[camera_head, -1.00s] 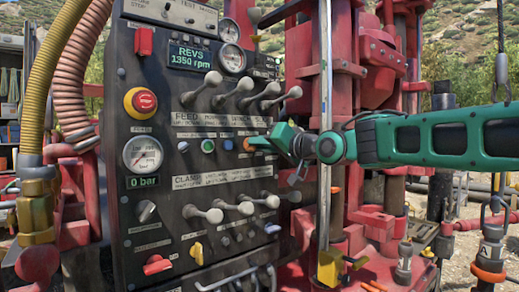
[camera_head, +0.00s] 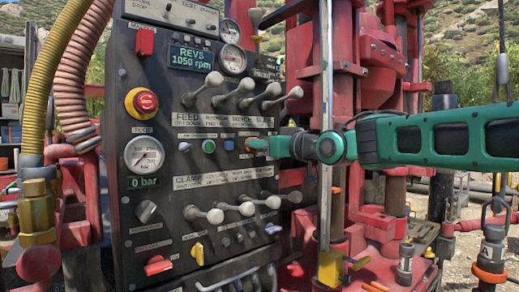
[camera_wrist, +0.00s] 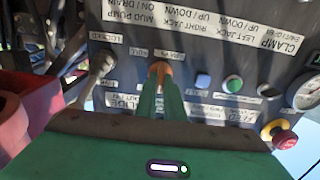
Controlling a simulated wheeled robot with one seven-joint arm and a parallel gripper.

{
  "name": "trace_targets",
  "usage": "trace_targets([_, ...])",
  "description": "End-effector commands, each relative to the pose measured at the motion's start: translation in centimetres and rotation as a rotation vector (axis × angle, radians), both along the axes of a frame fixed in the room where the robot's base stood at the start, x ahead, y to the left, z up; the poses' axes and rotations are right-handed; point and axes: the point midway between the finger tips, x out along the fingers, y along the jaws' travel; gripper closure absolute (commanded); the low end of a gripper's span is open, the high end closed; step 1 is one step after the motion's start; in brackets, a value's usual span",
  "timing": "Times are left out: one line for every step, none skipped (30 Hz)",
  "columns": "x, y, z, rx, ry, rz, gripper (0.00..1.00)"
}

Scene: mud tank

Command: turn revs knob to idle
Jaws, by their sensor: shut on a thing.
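The revs knob is a small orange knob on the dark control panel (camera_head: 150,100). In the wrist view the knob (camera_wrist: 161,67) shows just beyond my fingertips, with the panel upside down. My green gripper (camera_head: 254,145) reaches in from the right and is shut on the knob. In the wrist view my fingers (camera_wrist: 160,88) point straight at the knob and hide part of it. The revs display (camera_head: 190,57) near the panel's top reads 1050 rpm. The knob's pointer direction cannot be made out.
Feed levers (camera_head: 240,92) stick out above the knob and clamp levers (camera_head: 235,209) below it. A green button (camera_head: 208,146) sits to the left. A red emergency stop (camera_head: 145,101) is farther left. A vertical steel rod (camera_head: 326,90) stands close to my wrist.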

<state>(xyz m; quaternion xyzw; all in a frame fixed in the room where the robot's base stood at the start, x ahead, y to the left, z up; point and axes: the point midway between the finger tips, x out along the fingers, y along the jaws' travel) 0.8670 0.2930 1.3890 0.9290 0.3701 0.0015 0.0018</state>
Motion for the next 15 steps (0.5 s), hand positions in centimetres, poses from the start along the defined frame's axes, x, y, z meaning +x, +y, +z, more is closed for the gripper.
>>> trace_targets([0.21,-0.21,-0.64,-0.01,0.008,-0.004,1.0])
trace_targets([0.21,-0.21,-0.64,-0.013,0.006,-0.004,1.0])
trace_targets([0.21,-0.21,-0.66,-0.014,0.005,-0.004,1.0])
trace_targets([0.21,-0.21,-0.66,-0.015,0.003,-0.004,1.0])
trace_targets([0.21,-0.21,-0.66,-0.015,0.003,-0.004,1.0])
trace_targets([0.22,-0.21,-0.67,-0.016,0.003,-0.004,1.0])
trace_targets([0.22,-0.21,-0.67,-0.016,0.003,-0.004,1.0])
trace_targets([0.22,-0.21,-0.68,-0.016,0.003,-0.004,1.0])
trace_targets([0.22,-0.21,-0.68,-0.015,0.003,-0.004,1.0])
trace_targets([0.22,-0.21,-0.69,-0.015,0.003,-0.004,1.0])
trace_targets([0.22,-0.21,-0.69,-0.016,0.004,-0.004,1.0])
trace_targets([0.22,-0.21,-0.69,-0.016,0.004,-0.004,1.0])
trace_targets([0.22,-0.21,-0.7,-0.016,0.004,-0.004,1.0])
trace_targets([0.23,-0.21,-0.7,-0.016,0.004,-0.004,0.89])
trace_targets([0.23,-0.21,-0.69,-0.016,0.004,-0.004,0.8])
